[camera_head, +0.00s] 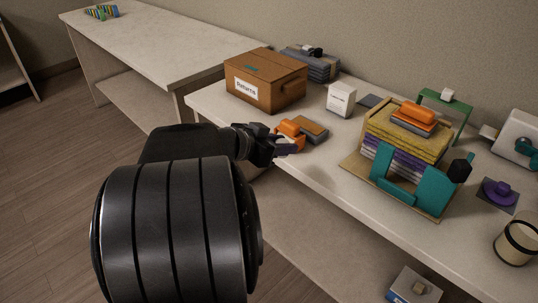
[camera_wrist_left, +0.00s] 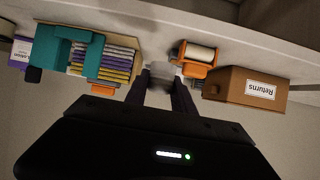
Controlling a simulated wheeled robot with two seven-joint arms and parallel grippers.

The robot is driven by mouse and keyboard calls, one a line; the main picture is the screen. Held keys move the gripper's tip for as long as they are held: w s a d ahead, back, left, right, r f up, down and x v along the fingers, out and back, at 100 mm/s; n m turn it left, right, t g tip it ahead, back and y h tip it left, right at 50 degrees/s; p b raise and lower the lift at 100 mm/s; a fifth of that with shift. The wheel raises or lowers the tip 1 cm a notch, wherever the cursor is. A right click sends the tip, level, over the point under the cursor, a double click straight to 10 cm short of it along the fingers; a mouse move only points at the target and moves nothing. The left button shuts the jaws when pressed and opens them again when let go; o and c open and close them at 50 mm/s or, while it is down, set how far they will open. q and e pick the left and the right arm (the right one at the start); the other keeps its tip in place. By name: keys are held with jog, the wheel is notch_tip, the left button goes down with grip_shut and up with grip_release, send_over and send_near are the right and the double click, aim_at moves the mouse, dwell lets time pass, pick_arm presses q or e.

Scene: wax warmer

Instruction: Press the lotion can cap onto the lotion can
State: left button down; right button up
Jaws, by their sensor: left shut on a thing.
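My left gripper (camera_head: 288,147) is over the table's front edge, beside an orange-and-tan item. In the left wrist view, its two fingers (camera_wrist_left: 165,80) are shut on a small pale, rounded thing (camera_wrist_left: 163,70); I cannot tell for sure whether it is the lotion can cap. The gripper hides that thing in the head view. A purple-and-white item marked "Lotion" (camera_wrist_left: 20,50) is at the left of the left wrist view; whether it is the can is unclear. A cream cylinder with a dark band (camera_head: 516,242) stands at the right of the table. My right gripper is not in view.
A brown "Returns" box (camera_head: 262,84), a small white box (camera_head: 341,99) and an orange dispenser-like item (camera_head: 290,131) are near the gripper. A teal holder (camera_head: 430,186) carries stacked towels (camera_head: 405,134). A purple knobbed item (camera_head: 500,190) sits to its right. The front edge strip is mostly clear.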

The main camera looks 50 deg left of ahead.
pick_arm(q)
jog(key=shift+n+y, duration=0.3)
jog(key=w+d, duration=0.4)
jog(key=d, duration=0.2)
jog(key=w+d, duration=0.4)
jog(key=d, duration=0.2)
jog(key=w+d+f, duration=0.1)
jog(key=w+d, duration=0.2)
jog(key=d, duration=0.2)
jog(key=shift+w+d, duration=0.4)
jog(key=d+f, duration=0.5)
jog(key=shift+w+f, duration=0.1)
jog(key=shift+w, duration=0.15)
